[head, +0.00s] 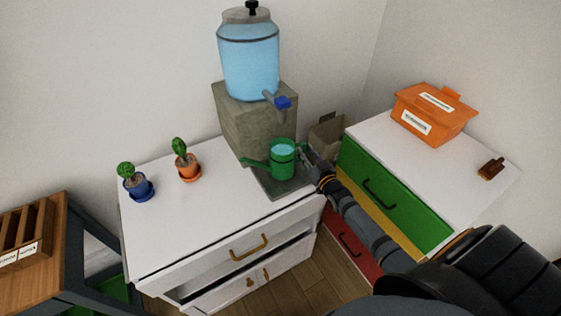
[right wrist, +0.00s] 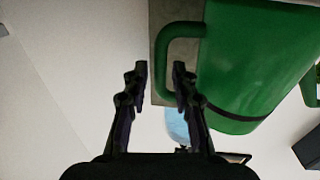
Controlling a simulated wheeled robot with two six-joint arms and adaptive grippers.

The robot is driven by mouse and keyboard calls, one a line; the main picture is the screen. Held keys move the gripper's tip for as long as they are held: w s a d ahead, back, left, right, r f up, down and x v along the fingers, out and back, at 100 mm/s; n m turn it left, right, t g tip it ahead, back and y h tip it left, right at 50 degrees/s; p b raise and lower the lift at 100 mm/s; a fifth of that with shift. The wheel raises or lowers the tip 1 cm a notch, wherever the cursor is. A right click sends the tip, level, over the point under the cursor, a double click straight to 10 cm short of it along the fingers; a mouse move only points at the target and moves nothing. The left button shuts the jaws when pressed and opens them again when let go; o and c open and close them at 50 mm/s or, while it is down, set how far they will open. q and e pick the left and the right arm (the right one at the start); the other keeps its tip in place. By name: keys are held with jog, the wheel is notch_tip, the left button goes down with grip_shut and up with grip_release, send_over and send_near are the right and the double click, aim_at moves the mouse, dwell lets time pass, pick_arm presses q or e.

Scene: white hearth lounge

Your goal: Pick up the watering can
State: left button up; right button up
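The green watering can (head: 283,164) stands on a dark tray (head: 287,188) on the white cabinet, below the dispenser tap. Its spout points left and its handle is on the right. Its inside looks pale blue. My right gripper (head: 313,163) is just right of the can, on the handle side. In the right wrist view, the gripper (right wrist: 159,72) is open and empty, its two fingertips apart. The can's green body (right wrist: 255,60) and curved handle (right wrist: 163,50) appear ahead of the fingertips; I cannot tell if they touch. My left gripper is not in view.
A blue water dispenser (head: 250,65) on a stone block (head: 255,120) rises behind the can. Two potted cacti, blue-potted (head: 137,187) and orange-potted (head: 187,168), stand left. A cardboard box (head: 328,133) is behind my gripper. A white-topped drawer unit (head: 373,131) stands right, with an orange box (head: 433,115).

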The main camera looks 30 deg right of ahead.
jog(key=shift+w, duration=0.1)
grip_shut()
jog(key=shift+r, duration=0.15)
jog(key=shift+r, duration=0.25)
notch_tip(320, 180, up, 7)
jog(key=p, duration=0.5)
jog(key=s+d+p, duration=0.1)
jog(key=s+p, duration=0.2)
jog(key=s, duration=1.7)
jog(key=shift+d+f+p, duration=0.25)
jog(key=shift+f+p, duration=0.1)
